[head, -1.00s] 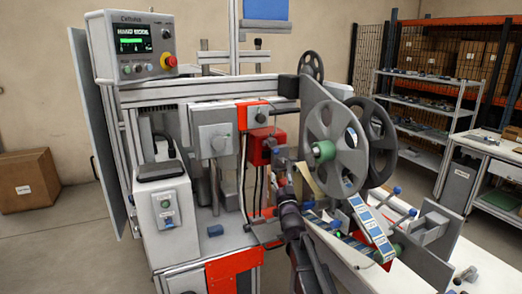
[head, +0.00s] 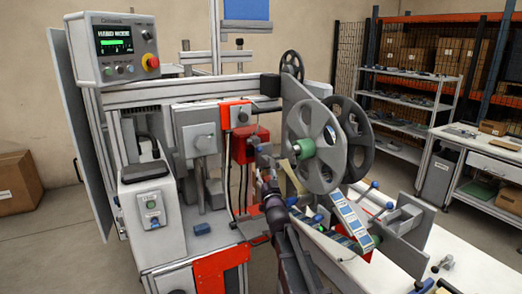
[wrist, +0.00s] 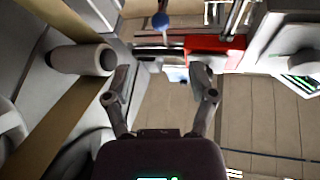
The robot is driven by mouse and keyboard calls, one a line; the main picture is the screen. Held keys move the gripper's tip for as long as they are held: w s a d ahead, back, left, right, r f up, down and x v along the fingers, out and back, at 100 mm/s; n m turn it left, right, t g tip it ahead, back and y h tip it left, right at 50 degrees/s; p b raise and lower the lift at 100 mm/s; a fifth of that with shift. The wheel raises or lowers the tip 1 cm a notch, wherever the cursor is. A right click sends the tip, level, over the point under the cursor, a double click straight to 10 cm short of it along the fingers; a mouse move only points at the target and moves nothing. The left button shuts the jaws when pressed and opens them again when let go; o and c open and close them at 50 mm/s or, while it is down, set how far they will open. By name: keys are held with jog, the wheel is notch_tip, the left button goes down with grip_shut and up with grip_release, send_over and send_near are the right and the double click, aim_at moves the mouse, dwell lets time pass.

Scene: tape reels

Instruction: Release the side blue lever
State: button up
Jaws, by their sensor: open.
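My gripper (wrist: 160,80) is open, with a clear gap between its two fingers and nothing between them. In the wrist view, a lever with a blue ball knob (wrist: 161,20) stands beyond the fingertips, near the top edge and apart from them. In the head view, my dark arm reaches up to the front of the labelling machine, left of the large grey reel (head: 312,145). The fingers are hard to make out in this view.
A red box (head: 243,150) is mounted close behind the arm's end. A grey roller (wrist: 80,60) lies left of the fingers in the wrist view. More blue knobs (head: 375,185) and a label strip (head: 352,222) are at the right.

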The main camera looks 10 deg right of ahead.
aim_at(259, 149)
jog(key=p+x, duration=0.4)
jog(key=x, duration=0.8)
jog(key=shift+w+a+r+p, duration=0.1)
jog(key=shift+w+r+p, duration=0.1)
jog(key=shift+w+p, duration=0.15)
